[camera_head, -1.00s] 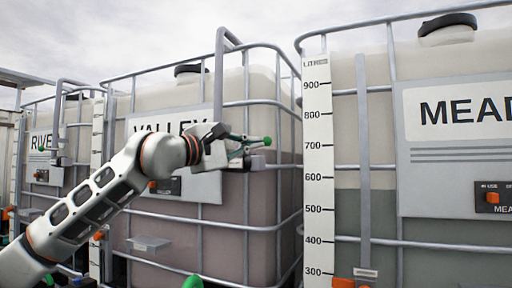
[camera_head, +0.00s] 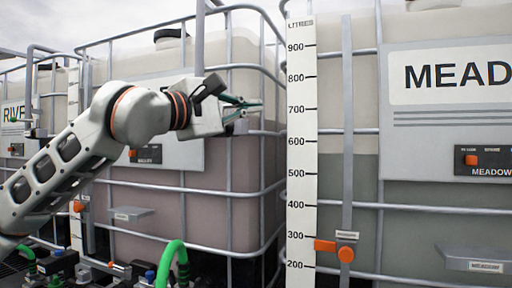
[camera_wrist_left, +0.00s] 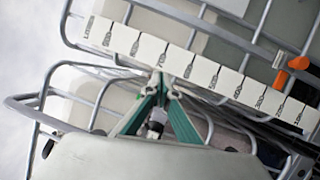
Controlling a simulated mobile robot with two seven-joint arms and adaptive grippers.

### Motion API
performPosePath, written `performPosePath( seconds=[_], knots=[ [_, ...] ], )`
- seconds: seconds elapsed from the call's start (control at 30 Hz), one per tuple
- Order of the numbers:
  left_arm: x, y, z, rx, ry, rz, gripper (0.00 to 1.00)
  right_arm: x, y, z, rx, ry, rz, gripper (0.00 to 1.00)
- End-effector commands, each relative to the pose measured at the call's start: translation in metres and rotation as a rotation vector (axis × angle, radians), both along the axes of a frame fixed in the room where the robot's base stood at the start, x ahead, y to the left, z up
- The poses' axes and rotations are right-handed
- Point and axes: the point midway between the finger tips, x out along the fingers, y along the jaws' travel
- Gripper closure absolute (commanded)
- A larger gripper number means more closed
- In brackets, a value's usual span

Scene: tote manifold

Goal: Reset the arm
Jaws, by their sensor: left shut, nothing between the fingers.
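My left arm reaches in from the left in the head view. Its gripper (camera_head: 258,106) is raised in front of the middle tote (camera_head: 225,215), near that tote's right side. Its green-and-grey fingers point right and are closed together with nothing between them. The left wrist view shows the same fingers (camera_wrist_left: 160,78) meeting at the tips, with the tote cage and the white litre scale beyond. The arm hides most of the middle tote's name plate. My right gripper is in neither view.
The Meadow tote (camera_head: 430,225) stands at the right, with a white litre scale (camera_head: 301,150), an orange marker (camera_head: 346,254) and a label panel. The River tote (camera_head: 12,165) is at far left. A green hose (camera_head: 172,258) and black fittings lie low in front. A gap separates the middle and Meadow totes.

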Motion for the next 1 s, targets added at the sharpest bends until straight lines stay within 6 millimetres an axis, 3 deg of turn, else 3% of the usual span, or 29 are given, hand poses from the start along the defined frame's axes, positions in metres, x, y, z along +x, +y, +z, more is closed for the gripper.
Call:
performPosePath(
  seconds=[0.13, 0.23, 0.5, 0.63, 0.8, 1.0],
  knots=[
    [0.001, -0.002, -0.006, -0.007, 0.016, -0.012, 1.0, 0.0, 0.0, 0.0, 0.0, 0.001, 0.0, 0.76],
    [0.004, -0.013, -0.031, -0.042, 0.083, -0.068, 1.0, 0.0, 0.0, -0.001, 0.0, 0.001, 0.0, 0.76],
    [-0.006, -0.063, -0.159, -0.347, 0.523, -0.391, 1.0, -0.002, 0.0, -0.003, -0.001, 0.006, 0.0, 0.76],
    [-0.019, -0.075, -0.208, -0.554, 0.752, -0.531, 1.0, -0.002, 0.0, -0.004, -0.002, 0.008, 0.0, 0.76],
    [-0.031, -0.075, -0.261, -0.868, 1.043, -0.672, 1.0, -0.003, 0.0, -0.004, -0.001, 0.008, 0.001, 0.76],
    [-0.034, -0.053, -0.323, -1.301, 1.355, -0.775, 1.0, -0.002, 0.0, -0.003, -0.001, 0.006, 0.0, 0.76]
  ],
)
